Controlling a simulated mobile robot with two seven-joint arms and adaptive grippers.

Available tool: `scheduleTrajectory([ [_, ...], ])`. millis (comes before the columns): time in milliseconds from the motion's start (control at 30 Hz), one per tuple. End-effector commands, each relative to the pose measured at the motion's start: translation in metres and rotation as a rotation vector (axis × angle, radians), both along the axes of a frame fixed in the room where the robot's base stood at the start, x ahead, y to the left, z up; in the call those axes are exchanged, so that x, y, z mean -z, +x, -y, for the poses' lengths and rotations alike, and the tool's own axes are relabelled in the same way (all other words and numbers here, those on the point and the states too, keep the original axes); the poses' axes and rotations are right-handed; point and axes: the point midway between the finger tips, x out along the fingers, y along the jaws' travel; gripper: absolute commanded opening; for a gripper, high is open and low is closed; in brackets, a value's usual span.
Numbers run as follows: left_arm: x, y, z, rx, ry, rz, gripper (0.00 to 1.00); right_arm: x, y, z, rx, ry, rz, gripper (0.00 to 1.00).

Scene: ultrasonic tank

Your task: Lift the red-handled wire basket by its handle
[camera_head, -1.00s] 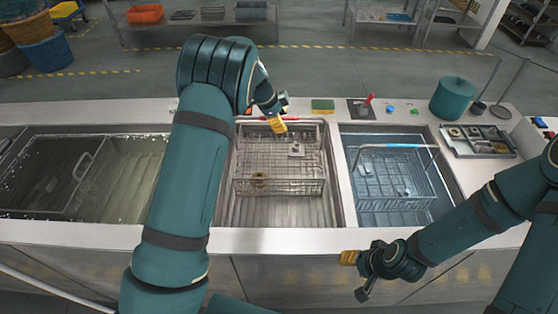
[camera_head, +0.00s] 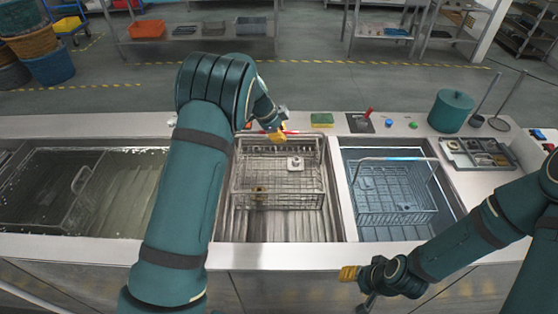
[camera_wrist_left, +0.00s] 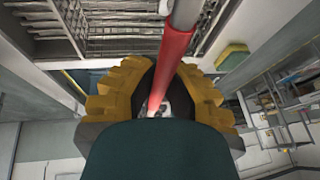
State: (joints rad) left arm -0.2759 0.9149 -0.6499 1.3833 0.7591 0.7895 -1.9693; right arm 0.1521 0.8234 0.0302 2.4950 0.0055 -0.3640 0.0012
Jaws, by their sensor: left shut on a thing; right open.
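My left gripper (camera_head: 275,133) is shut on this handle; the left wrist view shows the red bar (camera_wrist_left: 172,68) between the yellow fingers. I cannot tell whether the basket is clear of the tank floor. My right gripper (camera_head: 348,274) is open and empty in front of the counter.
The right tank holds a blue-handled basket (camera_head: 395,205) in water. The left tank (camera_head: 130,190) has cloudy liquid and another basket. A sponge (camera_head: 321,120), a red-lever panel (camera_head: 360,123), a green pot (camera_head: 451,112) and a parts tray (camera_head: 478,153) are along the back and right.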

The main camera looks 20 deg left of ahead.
Motion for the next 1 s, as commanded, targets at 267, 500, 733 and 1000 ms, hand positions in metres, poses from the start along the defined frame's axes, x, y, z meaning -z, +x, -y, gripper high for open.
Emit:
scheduleTrajectory([
  [267, -0.008, 0.001, 0.001, 0.001, 0.0, 0.001, 0.0, -0.013, 0.0, 0.0, 0.0, 0.0, 0.0, 0.47],
  [500, -0.046, 0.002, 0.001, 0.002, -0.002, 0.008, 0.0, -0.011, 0.0, 0.0, 0.0, 0.0, 0.0, 0.47],
  [733, -0.085, 0.001, 0.0, 0.0, -0.002, 0.007, 0.0, -0.01, 0.0, 0.0, 0.0, -0.001, 0.0, 0.47],
  [1000, -0.114, 0.001, 0.0, 0.0, -0.002, 0.006, 0.0, -0.015, 0.0, 0.0, 0.0, -0.001, 0.0, 0.47],
])
